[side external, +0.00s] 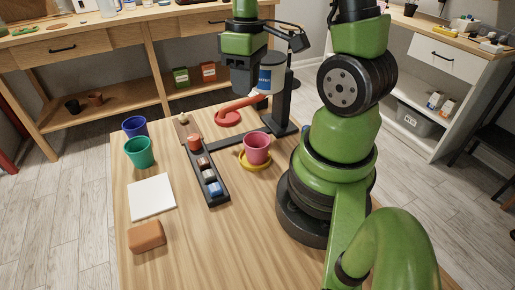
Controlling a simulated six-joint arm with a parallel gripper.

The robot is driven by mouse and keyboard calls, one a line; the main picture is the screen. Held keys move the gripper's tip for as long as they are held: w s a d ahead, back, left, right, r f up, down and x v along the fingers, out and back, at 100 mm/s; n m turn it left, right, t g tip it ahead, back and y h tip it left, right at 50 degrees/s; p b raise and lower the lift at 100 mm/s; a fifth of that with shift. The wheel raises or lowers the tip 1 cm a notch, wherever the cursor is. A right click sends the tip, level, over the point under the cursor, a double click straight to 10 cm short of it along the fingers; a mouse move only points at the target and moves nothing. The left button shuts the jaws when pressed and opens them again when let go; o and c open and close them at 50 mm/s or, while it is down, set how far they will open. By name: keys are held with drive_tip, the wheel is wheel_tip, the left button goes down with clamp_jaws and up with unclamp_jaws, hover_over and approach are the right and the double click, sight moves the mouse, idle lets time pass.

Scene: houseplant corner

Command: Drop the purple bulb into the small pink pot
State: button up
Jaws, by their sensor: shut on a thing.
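The small pink pot (257,146) stands upright on a yellow saucer (244,163), right of the dark tray. My gripper (241,94) hangs above the far part of the table, behind and slightly left of the pot in the picture. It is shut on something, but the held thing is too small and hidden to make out. I cannot pick out the purple bulb in this view. The long dark tray (220,200) holds several small items, among them orange, brown, pale and blue ones.
A blue pot (134,126) and a green pot (139,152) stand at the left. A white sheet (152,197) and an orange-brown block (146,237) lie nearer. A long red object (243,104) and a red saucer (227,119) are near my gripper. A black stand (284,108) rises behind the pot.

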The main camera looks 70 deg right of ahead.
wheel_tip(320, 180, down, 6)
drive_tip(key=s+d, duration=0.1)
drive_tip(key=s, duration=0.1)
drive_tip(key=shift+s+d+f, duration=0.15)
drive_tip(key=shift+s, duration=0.2)
drive_tip(key=o, duration=1)
drive_tip(key=r, duration=0.6)
drive_tip(key=d+r, duration=0.1)
drive_tip(key=r, duration=0.3)
